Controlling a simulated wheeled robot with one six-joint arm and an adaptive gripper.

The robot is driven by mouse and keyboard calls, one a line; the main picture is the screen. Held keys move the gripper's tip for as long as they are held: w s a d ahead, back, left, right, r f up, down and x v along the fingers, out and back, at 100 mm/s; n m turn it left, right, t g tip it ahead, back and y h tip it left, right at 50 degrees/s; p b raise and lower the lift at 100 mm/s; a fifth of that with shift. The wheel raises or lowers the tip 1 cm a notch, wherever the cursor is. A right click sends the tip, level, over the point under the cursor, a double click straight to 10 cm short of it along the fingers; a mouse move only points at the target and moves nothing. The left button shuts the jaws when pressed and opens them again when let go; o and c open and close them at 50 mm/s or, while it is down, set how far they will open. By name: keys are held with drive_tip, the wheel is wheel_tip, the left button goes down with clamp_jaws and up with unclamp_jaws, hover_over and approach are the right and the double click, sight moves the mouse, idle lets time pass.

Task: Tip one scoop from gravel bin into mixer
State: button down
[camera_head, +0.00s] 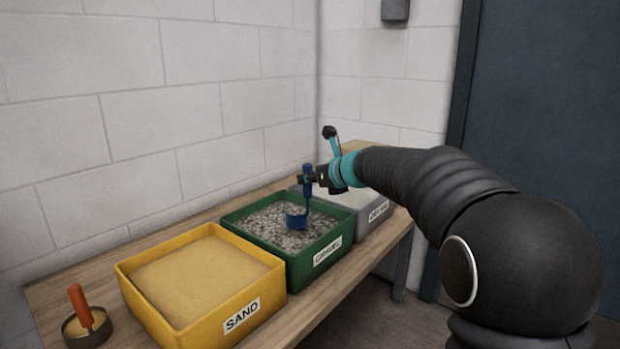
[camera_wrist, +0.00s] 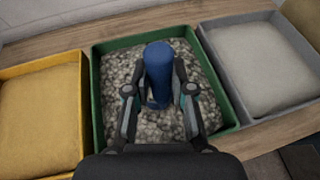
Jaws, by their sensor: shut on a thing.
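The green gravel bin (camera_head: 293,268) stands in the middle of the row of bins and holds grey gravel; it also shows in the wrist view (camera_wrist: 97,110). My gripper (camera_head: 308,179) is shut on the upright handle of a blue scoop (camera_head: 296,218). The scoop's cup is down at the gravel, near the middle of the bin; I cannot tell how full it is. In the wrist view my gripper (camera_wrist: 160,92) has a finger on each side of the blue handle (camera_wrist: 158,68), which hides the cup. No mixer is in view.
A yellow bin (camera_head: 178,338) labelled SAND stands left of the gravel bin. A grey bin (camera_head: 365,225) stands right of it. An orange-handled tool (camera_head: 80,303) sits in a round holder at the wooden bench's (camera_head: 50,288) left end. A block wall (camera_head: 150,130) rises behind.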

sight(305, 164)
drive_tip(key=shift+r+p, duration=1.6)
drive_tip(key=shift+r, duration=0.25)
drive_tip(key=shift+w+a+r+p, duration=0.25)
drive_tip(key=shift+r+p, duration=0.15)
drive_tip(key=shift+p, duration=0.1)
drive_tip(key=shift+w+a+r+p, duration=0.1)
drive_tip(key=shift+a+r+p, duration=0.1)
drive_tip(key=shift+r+p, duration=0.25)
drive_tip(key=shift+w+a, duration=0.1)
drive_tip(key=shift+a, duration=0.05)
drive_tip(key=shift+w+a+r, duration=0.35)
drive_tip(key=shift+a+r, duration=0.05)
drive_tip(key=shift+r, duration=0.35)
drive_tip(key=shift+w+a+r, duration=0.3)
drive_tip(key=shift+a+r, duration=0.1)
drive_tip(key=shift+r, duration=0.35)
